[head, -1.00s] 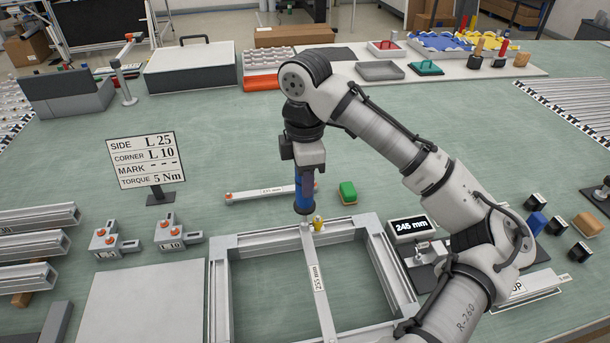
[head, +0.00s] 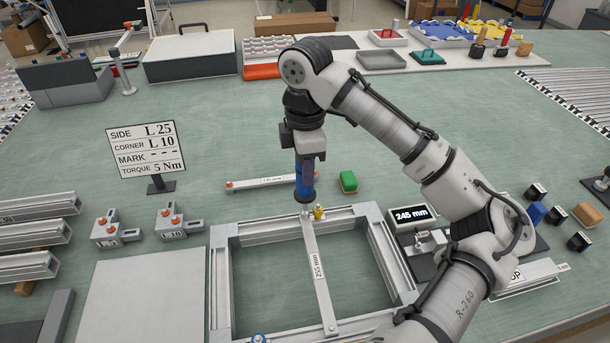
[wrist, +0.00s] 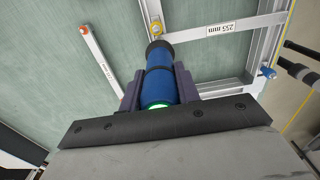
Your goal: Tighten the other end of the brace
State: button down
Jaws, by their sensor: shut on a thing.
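My gripper (head: 307,158) is shut on an upright blue driver (head: 305,182). In the wrist view, the driver (wrist: 158,85) stands between the purple-grey fingers with a green glow at its near end. The brace (head: 314,255), a pale bar labelled 255 mm, lies across the aluminium frame (head: 222,290). The driver's dark lower end is over the brace's far end, beside a small yellow piece (head: 319,212). I cannot tell whether its tip touches a screw. The brace's near end (head: 331,328) lies at the frame's near side, with nothing above it.
A second bar (head: 265,182) and a green-topped block (head: 348,182) lie behind the frame. A 245 mm display (head: 409,214) stands right of it. A sign (head: 147,155) reads torque 5 Nm. A blue clamp-like part (head: 258,338) sits at the frame's near left.

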jog(key=shift+s, duration=0.1)
dwell(0.3)
jog(key=shift+r+p, duration=0.75)
jog(key=shift+r, duration=1.7)
